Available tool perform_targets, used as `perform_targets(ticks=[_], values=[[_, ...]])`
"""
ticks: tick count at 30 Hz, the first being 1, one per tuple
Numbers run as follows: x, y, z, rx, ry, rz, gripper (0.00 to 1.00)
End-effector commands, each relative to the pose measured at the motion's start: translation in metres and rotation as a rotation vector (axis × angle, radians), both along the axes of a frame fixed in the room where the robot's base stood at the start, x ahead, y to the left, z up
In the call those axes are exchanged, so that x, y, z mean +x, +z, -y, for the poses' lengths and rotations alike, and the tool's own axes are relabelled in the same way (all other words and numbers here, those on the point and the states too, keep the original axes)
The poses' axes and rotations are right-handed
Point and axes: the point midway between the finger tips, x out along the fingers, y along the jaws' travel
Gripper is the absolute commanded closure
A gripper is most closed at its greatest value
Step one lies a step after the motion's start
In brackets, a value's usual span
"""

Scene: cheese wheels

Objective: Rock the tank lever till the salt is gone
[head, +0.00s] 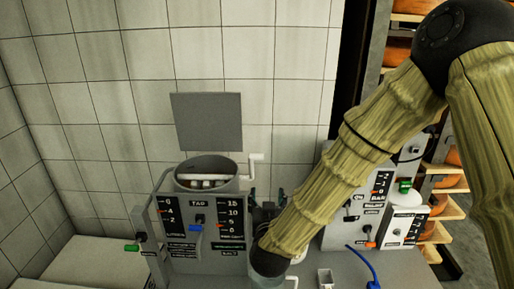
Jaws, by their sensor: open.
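The grey tank (176,237) stands against the tiled wall, with an open round drum (207,186) on top holding pale pieces. Its front has two numbered black scales, the left one (170,216) and the right one (232,218). A blue-handled lever (195,228) is on the front, a green-tipped lever (132,248) is at the left side, and a white crank (256,160) is at the drum's right. I cannot tell which is the tank lever. My gripper (267,194) is open just right of the tank, partly hidden by my wrist. I see no salt clearly.
A second grey machine (340,235) with scales and a green knob (405,187) stands right. A blue hose (365,263) and a small pale container (325,278) are near the front. Shelves with orange cheese wheels (397,50) are at far right. A pale surface (85,265) lies left.

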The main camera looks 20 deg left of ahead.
Motion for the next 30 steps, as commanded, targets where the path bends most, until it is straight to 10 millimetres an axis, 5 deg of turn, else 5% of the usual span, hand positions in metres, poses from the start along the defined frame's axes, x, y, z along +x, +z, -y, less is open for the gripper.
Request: perform_targets(ticks=[1, 3, 7, 30], values=[[0.0, 0.028, -0.012, 0.008, 0.0, 0.043, 0.39], [0.0, 0.052, -0.023, 0.017, -0.005, 0.085, 0.39], [-0.001, 0.073, -0.034, 0.024, -0.01, 0.125, 0.39], [0.093, 0.077, -0.062, 0.027, -0.012, 0.131, 0.39]])
